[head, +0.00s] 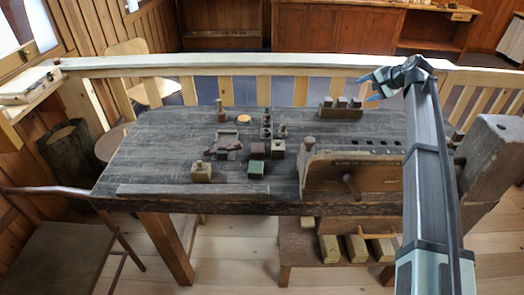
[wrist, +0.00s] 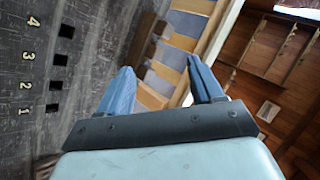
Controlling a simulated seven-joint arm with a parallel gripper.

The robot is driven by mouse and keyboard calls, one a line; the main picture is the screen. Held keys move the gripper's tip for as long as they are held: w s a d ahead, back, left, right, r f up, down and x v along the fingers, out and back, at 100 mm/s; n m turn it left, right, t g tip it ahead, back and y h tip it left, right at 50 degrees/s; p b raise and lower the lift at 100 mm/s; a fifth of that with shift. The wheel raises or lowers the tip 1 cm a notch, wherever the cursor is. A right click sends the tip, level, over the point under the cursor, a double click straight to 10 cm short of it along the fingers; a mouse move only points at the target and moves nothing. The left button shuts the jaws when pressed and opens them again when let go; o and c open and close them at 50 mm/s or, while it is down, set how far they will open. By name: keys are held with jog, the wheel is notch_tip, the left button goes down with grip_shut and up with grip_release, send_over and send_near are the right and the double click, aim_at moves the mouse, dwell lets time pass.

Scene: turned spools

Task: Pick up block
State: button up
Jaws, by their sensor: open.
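Several small blocks stand on the dark wooden workbench (head: 150,150) in the head view. A green block (head: 256,169) sits near the front middle, with a dark reddish block (head: 257,149) just behind it. Which one is the task's block I cannot tell. My gripper (head: 367,88) is raised at the bench's back right, away from these blocks. In the wrist view my gripper (wrist: 160,66) is open and empty between its blue fingers.
A wooden vise-like fixture (head: 345,178) stands at the bench's front right. A rack with several blocks (head: 341,109) is at the back. A long strip (head: 190,189) lies along the front edge. Numbered square holes (wrist: 60,60) show in the wrist view. The bench's left is clear.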

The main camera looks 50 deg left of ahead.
jog(key=s+a+f+n+g+h, duration=0.1)
jog(key=s+a+f+n+h, duration=0.15)
jog(key=s+a, duration=0.5)
jog(key=s+a+f+n+g+h, duration=0.2)
jog(key=s+a+n, duration=0.1)
jog(key=s+a, duration=0.4)
jog(key=n+h, duration=0.4)
jog(key=h, duration=0.1)
send_over(258, 147)
jog(key=f, duration=0.2)
notch_tip(258, 147, down, 13)
jog(key=shift+s+f, duration=0.1)
jog(key=shift+f, duration=0.1)
jog(key=c, duration=0.8)
